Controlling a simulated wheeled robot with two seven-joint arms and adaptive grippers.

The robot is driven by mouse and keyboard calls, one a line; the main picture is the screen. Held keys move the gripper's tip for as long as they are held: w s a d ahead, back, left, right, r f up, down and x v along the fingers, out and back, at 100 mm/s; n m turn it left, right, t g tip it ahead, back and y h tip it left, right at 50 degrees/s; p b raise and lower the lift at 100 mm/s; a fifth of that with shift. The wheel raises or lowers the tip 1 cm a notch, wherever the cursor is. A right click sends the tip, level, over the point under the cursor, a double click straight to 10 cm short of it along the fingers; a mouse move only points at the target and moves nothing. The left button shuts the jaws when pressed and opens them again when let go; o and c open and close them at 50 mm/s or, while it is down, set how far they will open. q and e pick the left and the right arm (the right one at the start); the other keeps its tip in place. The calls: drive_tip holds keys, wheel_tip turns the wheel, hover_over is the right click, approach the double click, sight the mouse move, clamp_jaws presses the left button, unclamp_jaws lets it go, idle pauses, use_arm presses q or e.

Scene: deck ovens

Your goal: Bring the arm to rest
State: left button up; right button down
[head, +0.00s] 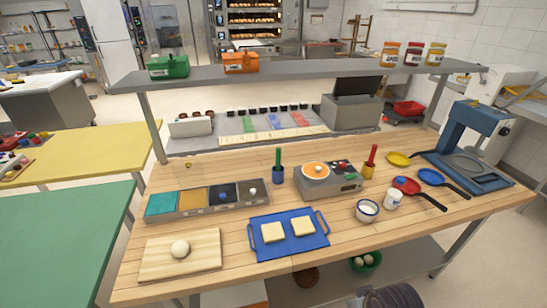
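Neither of my grippers shows clearly in the head view. A dark rounded shape is cut off at the bottom edge, right of the middle, and I cannot tell what it is. The wooden worktable (226,222) stands in front of me. On it lie a wooden board (150,262) with a dough ball (180,249), and a blue tray (291,250) with two pale square slices (272,232).
A green table (60,235) stands at left.

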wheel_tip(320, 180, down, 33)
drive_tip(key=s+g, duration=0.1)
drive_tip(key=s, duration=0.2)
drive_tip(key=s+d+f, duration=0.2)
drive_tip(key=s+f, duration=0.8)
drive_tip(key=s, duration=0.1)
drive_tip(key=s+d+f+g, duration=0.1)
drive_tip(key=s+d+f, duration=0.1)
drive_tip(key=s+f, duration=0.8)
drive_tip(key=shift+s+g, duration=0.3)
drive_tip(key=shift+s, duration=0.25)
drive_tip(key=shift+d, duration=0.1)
